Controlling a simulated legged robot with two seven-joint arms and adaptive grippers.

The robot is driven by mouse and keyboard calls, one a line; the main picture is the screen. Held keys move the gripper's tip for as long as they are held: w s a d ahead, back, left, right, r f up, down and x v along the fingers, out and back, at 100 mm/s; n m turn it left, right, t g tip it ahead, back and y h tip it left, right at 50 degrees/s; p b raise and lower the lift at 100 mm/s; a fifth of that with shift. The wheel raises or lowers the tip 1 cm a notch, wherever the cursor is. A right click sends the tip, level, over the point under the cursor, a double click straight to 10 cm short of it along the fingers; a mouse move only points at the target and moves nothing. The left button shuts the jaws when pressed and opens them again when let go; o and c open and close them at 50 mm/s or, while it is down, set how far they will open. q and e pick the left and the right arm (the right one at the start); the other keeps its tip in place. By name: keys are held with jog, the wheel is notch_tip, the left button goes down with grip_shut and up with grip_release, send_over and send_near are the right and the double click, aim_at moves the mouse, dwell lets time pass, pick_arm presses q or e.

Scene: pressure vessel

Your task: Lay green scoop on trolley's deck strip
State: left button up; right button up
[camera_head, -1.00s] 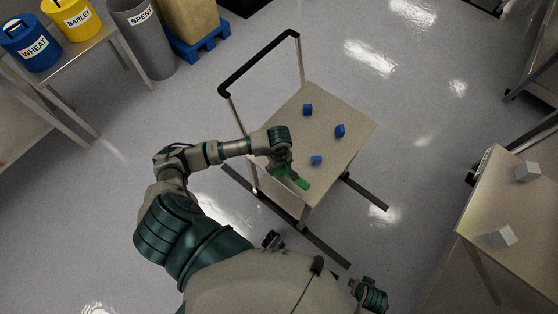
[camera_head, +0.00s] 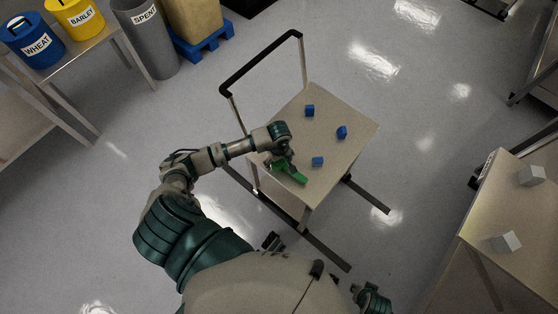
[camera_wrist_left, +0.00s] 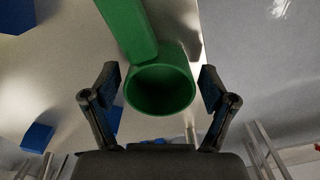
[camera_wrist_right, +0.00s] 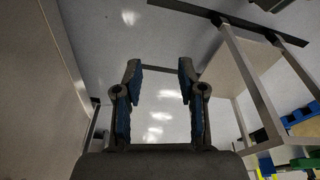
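The green scoop (camera_head: 290,173) is at the near left edge of the trolley's deck (camera_head: 335,105). In the left wrist view the scoop's round cup (camera_wrist_left: 160,88) opens toward the camera and its handle runs up. My left gripper (camera_head: 281,160) is at the scoop. Its fingers (camera_wrist_left: 160,85) are spread on either side of the cup, with narrow gaps visible on both sides. I cannot tell whether the scoop rests fully on the deck. No separate strip stands out on the deck. My right gripper (camera_wrist_right: 160,85) is apart-fingered and empty, above the floor.
Three blue blocks (camera_head: 309,110), (camera_head: 342,132), (camera_head: 317,161) stand on the deck. The trolley's black handle (camera_head: 260,62) rises at its far left. A side table (camera_head: 510,195) with two pale blocks is at the right. Labelled bins (camera_head: 35,45) stand at the upper left.

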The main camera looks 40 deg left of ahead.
pick_arm(q)
jog(key=shift+d+r, duration=0.1)
pick_arm(e)
jog(key=shift+w+r, duration=0.15)
jog(key=shift+w, duration=0.1)
pick_arm(q)
notch_tip(320, 180, up, 12)
jog(key=p, duration=0.1)
jog(key=shift+p, duration=0.35)
pick_arm(e)
notch_tip(320, 180, down, 5)
jog(key=shift+a+r, duration=0.1)
